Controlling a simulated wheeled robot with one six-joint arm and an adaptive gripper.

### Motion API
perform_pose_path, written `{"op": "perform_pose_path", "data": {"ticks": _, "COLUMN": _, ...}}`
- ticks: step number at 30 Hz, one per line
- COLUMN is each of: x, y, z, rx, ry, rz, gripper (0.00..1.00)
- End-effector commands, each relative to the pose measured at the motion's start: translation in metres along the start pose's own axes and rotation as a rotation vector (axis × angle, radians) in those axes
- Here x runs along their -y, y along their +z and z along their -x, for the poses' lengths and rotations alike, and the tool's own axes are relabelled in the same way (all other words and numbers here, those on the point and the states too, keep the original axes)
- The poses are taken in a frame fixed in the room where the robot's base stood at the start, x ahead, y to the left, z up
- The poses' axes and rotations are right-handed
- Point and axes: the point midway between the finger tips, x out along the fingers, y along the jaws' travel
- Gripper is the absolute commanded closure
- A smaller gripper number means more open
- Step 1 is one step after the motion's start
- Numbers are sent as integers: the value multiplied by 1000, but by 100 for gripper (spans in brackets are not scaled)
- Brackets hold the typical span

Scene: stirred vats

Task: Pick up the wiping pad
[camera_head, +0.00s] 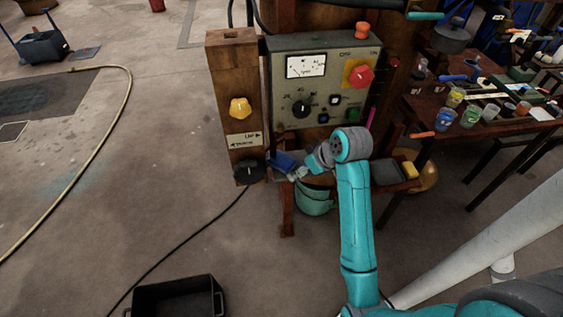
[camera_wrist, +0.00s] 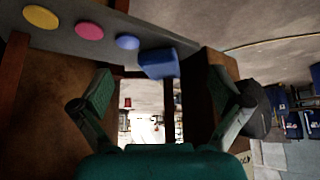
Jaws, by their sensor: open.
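A blue block (camera_head: 283,162), which looks like the wiping pad, is at the left end of a low shelf below the control panel. It also shows in the wrist view (camera_wrist: 158,62), at the edge of a grey surface, ahead of and between the fingers. My gripper (camera_wrist: 163,88) is open, with one finger on each side and nothing between the tips. In the head view my gripper (camera_head: 299,173) is just right of the blue block, partly hidden by my arm. I cannot tell whether a finger touches the block.
The control panel (camera_head: 325,82) stands above, with a wooden post (camera_head: 236,75) on its left. A teal bucket (camera_head: 314,200) is under the shelf. In the wrist view, yellow (camera_wrist: 41,17), pink (camera_wrist: 89,30) and blue (camera_wrist: 127,42) discs line the grey surface.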

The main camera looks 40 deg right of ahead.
Motion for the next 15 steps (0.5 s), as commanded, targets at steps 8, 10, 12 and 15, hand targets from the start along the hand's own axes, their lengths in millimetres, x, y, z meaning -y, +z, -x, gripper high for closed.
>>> {"op": "perform_pose_path", "data": {"ticks": 8, "x": 0, "y": -34, "z": -22, "rx": 0, "ry": 0, "rz": 1, "gripper": 1}}
{"op": "perform_pose_path", "data": {"ticks": 10, "x": 0, "y": -37, "z": -24, "rx": -1, "ry": 0, "rz": 0, "gripper": 1}}
{"op": "perform_pose_path", "data": {"ticks": 12, "x": 0, "y": -39, "z": -25, "rx": -1, "ry": 0, "rz": 0, "gripper": 1}}
{"op": "perform_pose_path", "data": {"ticks": 15, "x": 0, "y": -47, "z": -30, "rx": -2, "ry": 0, "rz": 1, "gripper": 1}}
